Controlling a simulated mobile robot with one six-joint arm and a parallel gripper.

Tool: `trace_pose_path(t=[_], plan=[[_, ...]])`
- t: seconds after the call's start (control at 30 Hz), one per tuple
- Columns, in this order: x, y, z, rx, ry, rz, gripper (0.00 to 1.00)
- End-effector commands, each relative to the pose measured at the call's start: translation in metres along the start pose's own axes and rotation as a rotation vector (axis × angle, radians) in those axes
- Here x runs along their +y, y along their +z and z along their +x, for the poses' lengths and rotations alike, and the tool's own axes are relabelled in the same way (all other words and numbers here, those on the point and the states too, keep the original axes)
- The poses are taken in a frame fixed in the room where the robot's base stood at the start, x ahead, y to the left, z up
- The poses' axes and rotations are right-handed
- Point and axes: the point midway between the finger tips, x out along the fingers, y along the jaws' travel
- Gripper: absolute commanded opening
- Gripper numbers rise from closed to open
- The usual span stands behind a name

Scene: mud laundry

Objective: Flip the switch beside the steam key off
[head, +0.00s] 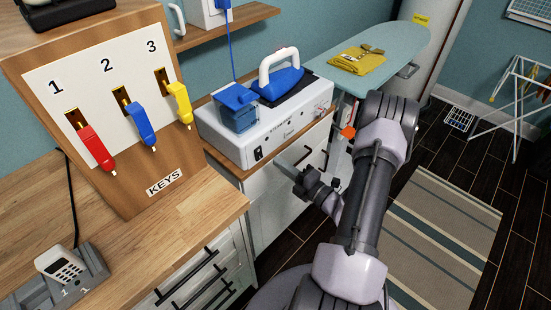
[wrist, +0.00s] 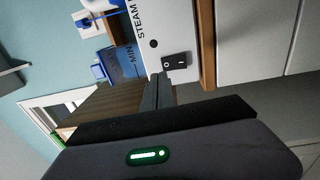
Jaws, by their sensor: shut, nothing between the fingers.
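The white steam station (head: 222,135) stands on a wooden counter. Its front carries a small black rocker switch (head: 258,153), also in the wrist view (wrist: 175,61), with small white marks; I cannot tell which side is pressed. Next to the switch is a dark round spot (wrist: 153,43), near printed lettering that reads STEAM. My gripper (head: 283,167) is in front of the station, its fingers pointing at the front face. In the wrist view my gripper (wrist: 162,78) is shut and empty, its tips just below the switch in the picture. I cannot tell whether they touch it.
A blue iron (head: 278,83) rests on the station beside a blue water tank (head: 236,107). A wooden key board (head: 95,75) with red, blue and yellow keys stands at the left. An ironing board (head: 385,45) holds a yellow cloth. Open floor lies right of my arm.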

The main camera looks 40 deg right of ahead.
Motion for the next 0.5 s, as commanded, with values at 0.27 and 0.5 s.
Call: trace_pose_path(t=[0.27, 0.5], plan=[[0.014, 0.001, -0.061, -0.004, 0.0, 0.001, 0.0], [0.015, -0.001, -0.081, 0.0, 0.0, 0.002, 0.0]])
